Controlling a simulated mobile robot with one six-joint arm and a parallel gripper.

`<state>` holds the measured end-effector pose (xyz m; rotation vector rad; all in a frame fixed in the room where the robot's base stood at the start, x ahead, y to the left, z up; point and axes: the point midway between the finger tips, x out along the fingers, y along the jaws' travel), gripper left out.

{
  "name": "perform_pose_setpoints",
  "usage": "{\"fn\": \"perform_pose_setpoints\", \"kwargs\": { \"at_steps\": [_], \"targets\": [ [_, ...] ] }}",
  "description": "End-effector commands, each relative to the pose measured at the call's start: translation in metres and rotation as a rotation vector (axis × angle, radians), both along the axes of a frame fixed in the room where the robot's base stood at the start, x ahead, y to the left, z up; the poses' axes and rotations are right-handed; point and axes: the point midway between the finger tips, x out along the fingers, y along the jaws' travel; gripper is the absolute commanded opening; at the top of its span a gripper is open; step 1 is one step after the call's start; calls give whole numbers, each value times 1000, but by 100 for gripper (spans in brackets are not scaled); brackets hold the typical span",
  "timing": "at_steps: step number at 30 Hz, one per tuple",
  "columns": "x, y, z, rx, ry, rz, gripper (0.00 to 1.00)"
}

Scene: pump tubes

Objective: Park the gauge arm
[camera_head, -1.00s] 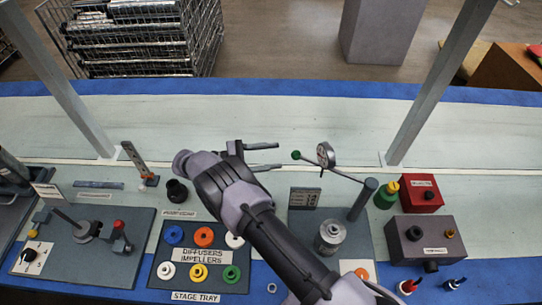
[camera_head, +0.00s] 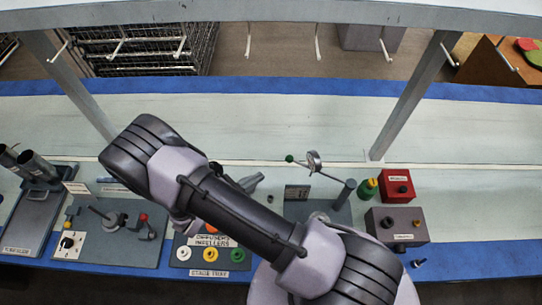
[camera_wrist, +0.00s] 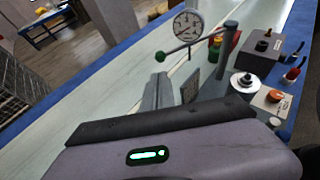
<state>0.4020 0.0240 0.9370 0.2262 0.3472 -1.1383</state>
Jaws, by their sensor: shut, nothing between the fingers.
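The gauge arm is a thin rod with a green knob (camera_head: 289,158) at its free end and a round white dial gauge (camera_head: 313,161) along it. It joins a grey upright post (camera_head: 345,193) on the pump plate. In the wrist view the dial (camera_wrist: 188,23), green knob (camera_wrist: 160,55) and post (camera_wrist: 228,37) show beyond my fingers. My gripper (camera_head: 253,181) is shut and empty, left of and nearer than the green knob, apart from it. In the wrist view its grey fingers (camera_wrist: 157,92) point toward the knob. My forearm hides part of the pump plate.
A red box (camera_head: 398,186), a green bottle with a yellow top (camera_head: 367,188) and a dark grey box (camera_head: 397,226) stand right of the post. The pale bench strip behind is mostly clear.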

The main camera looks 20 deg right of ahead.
Motion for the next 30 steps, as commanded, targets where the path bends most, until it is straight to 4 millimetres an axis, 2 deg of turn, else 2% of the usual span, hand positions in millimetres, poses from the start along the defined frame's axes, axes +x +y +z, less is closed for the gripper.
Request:
{"fn": "perform_pose_setpoints", "kwargs": {
  "at_steps": [12,16,21,30],
  "targets": [
    [33,-76,-37,-2,1,-4,0],
    [42,-94,-45,-2,-1,-2,0],
    [47,-106,-50,-2,0,0,0],
    [49,-108,-50,-2,-1,2,0]
  ]
}}
